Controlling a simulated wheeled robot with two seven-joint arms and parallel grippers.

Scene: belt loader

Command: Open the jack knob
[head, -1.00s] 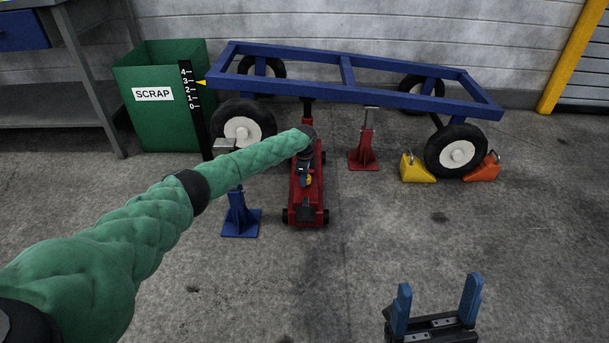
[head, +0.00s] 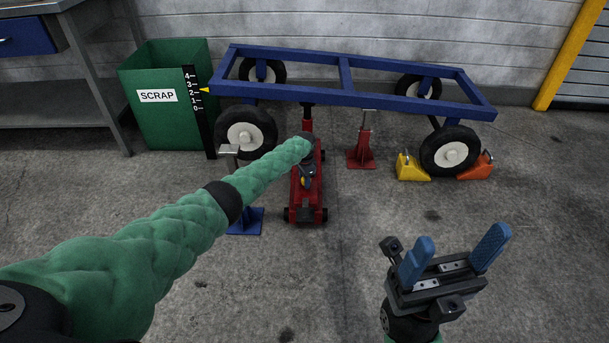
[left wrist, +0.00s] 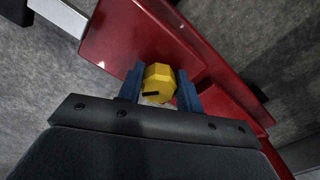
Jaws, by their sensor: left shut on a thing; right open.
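The jack (head: 306,200) is a red floor jack on the concrete, its lifting end under the blue frame. Its knob (left wrist: 158,84) is yellow and faceted with a dark mark, and sits on the red jack body (left wrist: 120,38) in the left wrist view. My left gripper (left wrist: 160,92) is shut on the knob, one blue finger on each side. In the head view my left gripper (head: 307,178) is over the jack, partly hidden by my green arm. My right gripper (head: 456,254) is open and empty, with blue fingers apart, above the floor at the lower right.
A blue cart frame (head: 345,75) on black wheels spans the back. A red stand (head: 362,150) is right of the jack; a blue stand (head: 246,221) is left, partly behind my arm. Yellow (head: 410,168) and orange (head: 482,166) chocks flank a wheel. A green scrap bin (head: 160,125) stands left.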

